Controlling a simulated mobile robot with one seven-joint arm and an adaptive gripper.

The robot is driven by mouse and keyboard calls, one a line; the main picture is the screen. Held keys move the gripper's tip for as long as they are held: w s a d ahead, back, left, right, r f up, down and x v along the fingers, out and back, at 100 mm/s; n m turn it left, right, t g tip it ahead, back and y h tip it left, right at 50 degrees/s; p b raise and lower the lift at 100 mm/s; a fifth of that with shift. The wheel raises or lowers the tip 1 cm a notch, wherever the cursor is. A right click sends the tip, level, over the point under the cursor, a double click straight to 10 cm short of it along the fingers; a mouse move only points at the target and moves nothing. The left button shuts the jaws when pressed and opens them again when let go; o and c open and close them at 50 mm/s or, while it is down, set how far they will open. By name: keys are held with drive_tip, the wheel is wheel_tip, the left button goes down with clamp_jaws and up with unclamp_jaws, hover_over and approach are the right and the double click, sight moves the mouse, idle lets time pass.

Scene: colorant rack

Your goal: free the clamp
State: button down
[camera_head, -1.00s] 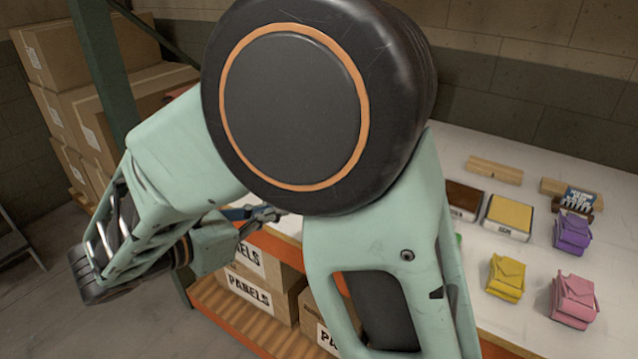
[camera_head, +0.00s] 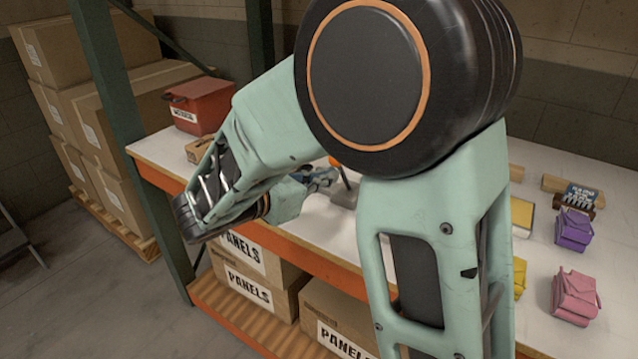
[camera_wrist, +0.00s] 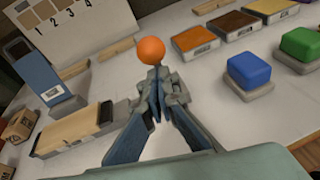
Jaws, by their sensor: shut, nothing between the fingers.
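An orange ball knob (camera_wrist: 150,51), which looks like the end of the clamp's lever, stands just beyond my fingertips in the wrist view. Its lower part is hidden behind my fingers. In the head view the knob (camera_head: 334,161) shows partly beside my arm, with a grey stem (camera_head: 345,187) near it. My gripper (camera_wrist: 159,84) is shut and empty, its fingertips close below the knob in the picture; I cannot tell whether they touch it. In the head view my gripper (camera_head: 326,178) is over the table's front part, partly hidden by my arm.
In the wrist view, a tan block in a tray (camera_wrist: 72,132) and a blue upright stand (camera_wrist: 30,68) are left; blue (camera_wrist: 250,70) and green (camera_wrist: 301,43) blocks are right. A red box (camera_head: 199,104) stands on the table's left end. A numbered board (camera_wrist: 75,30) stands behind.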

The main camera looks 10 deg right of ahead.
drive_tip(key=shift+r, duration=0.1)
idle(0.3)
drive_tip(key=shift+w+d+r+g+p, duration=0.2)
drive_tip(key=shift+r+g+p, duration=0.1)
drive_tip(key=shift+p, duration=1)
drive_tip(key=r+y+p, duration=0.1)
drive_tip(key=p, duration=0.2)
drive_tip(key=w+d+r+g+p, duration=0.1)
drive_tip(key=p, duration=0.2)
drive_tip(key=shift+w+d+r+y+p, duration=0.15)
drive_tip(key=shift+d+y+p, duration=0.05)
drive_tip(key=shift+y+p, duration=0.2)
drive_tip(key=w+d+g+y+p, duration=0.2)
drive_tip(key=w+d+p, duration=0.4)
drive_tip(key=p, duration=0.3)
drive_tip(key=shift+w+r+n+g, duration=0.3)
drive_tip(key=shift+w+g, duration=0.1)
drive_tip(key=shift+w, duration=0.1)
